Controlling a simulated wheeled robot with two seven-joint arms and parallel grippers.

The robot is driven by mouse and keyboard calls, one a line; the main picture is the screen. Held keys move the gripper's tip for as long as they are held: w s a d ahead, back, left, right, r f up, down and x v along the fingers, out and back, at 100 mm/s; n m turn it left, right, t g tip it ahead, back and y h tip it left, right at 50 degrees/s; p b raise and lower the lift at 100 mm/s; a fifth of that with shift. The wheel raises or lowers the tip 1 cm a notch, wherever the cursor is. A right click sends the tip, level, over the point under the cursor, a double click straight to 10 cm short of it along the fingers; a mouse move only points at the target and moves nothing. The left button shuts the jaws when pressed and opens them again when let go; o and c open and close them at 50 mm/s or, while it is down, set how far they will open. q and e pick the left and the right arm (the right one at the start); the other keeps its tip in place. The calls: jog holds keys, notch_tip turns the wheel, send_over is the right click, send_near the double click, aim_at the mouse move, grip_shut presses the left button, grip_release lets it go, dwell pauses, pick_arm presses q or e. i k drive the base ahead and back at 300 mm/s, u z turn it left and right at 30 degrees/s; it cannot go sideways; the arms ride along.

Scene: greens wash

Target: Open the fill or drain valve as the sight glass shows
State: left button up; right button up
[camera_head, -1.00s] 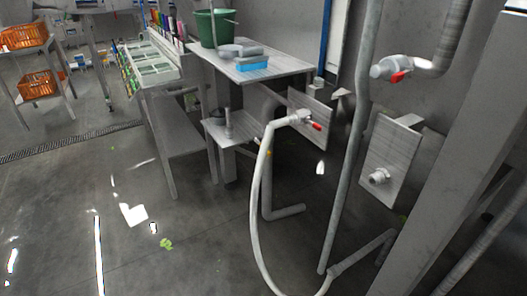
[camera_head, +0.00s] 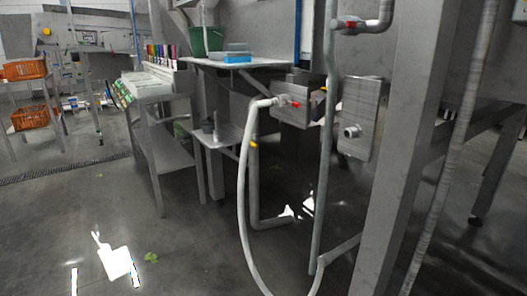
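A valve with a red handle (camera_head: 294,104) sits on a grey plate box, and a white hose (camera_head: 241,180) loops down from it to the floor. A second valve with a red handle (camera_head: 352,25) is on the pipe at the upper right. A yellow-handled fitting (camera_head: 254,144) shows on the pipe under the first valve. A metal plate (camera_head: 361,100) with a round fitting (camera_head: 352,132) stands right of the vertical pipe. I cannot make out a sight glass or its level. Neither of my grippers is in view.
A metal table (camera_head: 240,64) holds a green bucket (camera_head: 207,40) and a blue sponge-like block (camera_head: 237,59). Orange crates (camera_head: 30,117) stand on a rack at the left. A thick grey post (camera_head: 405,130) blocks the right. The floor at front left is mostly clear.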

aim_at(253, 144)
jog(key=u, duration=0.8)
jog(key=i, duration=1.1)
jog(key=u, duration=0.35)
jog(key=i, duration=1.3)
jog(key=z, duration=1.25)
jog(key=i, duration=0.4)
jog(key=z, duration=0.25)
